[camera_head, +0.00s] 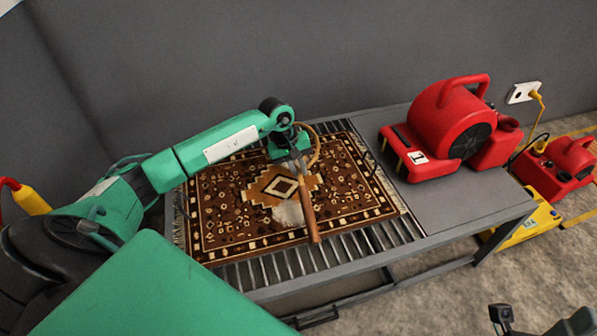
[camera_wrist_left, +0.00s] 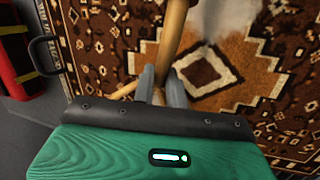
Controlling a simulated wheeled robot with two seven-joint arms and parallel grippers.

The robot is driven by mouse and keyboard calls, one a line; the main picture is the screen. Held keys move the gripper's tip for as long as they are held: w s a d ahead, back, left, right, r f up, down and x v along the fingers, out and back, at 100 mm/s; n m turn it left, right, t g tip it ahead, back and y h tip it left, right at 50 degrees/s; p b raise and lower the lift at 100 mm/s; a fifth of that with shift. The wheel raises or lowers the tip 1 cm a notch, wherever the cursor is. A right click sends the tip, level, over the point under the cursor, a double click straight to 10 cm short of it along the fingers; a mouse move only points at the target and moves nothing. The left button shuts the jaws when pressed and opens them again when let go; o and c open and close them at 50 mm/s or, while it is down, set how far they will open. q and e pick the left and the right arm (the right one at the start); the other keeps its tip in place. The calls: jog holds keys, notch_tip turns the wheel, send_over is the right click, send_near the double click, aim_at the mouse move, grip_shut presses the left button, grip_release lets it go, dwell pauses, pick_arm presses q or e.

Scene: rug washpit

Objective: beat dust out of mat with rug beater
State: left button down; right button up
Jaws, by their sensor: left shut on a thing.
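The mat (camera_head: 235,215), brown with cream patterns and a central diamond, lies flat on the slatted part of a grey table. A whitish dust patch (camera_head: 288,213) sits near its middle and also shows in the left wrist view (camera_wrist_left: 225,18). My left gripper (camera_head: 299,167) is over the mat, shut on the rug beater. The beater's wooden handle (camera_head: 309,212) points toward the table's front edge. Its rattan loop (camera_head: 316,150) is on the far side, partly hidden by the gripper. The handle crosses between the fingers (camera_wrist_left: 162,88) in the wrist view. I cannot tell whether the beater touches the mat.
A red blower (camera_head: 450,130) stands on the table's solid right part (camera_head: 460,200). A smaller red machine (camera_head: 556,165) and a yellow case (camera_head: 525,222) are beyond the right end. A wall socket (camera_head: 522,92) with a yellow plug is behind. A grey wall backs the table.

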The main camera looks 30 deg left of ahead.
pick_arm(q)
jog(key=shift+r, duration=0.35)
jog(key=shift+f, duration=0.1)
notch_tip(320, 180, down, 5)
jog(key=b, duration=0.4)
jog(key=shift+r+p, duration=0.4)
jog(key=shift+r, duration=0.2)
jog(key=shift+r+p, duration=1)
jog(key=shift+r, duration=1.05)
jog(key=shift+f, duration=0.1)
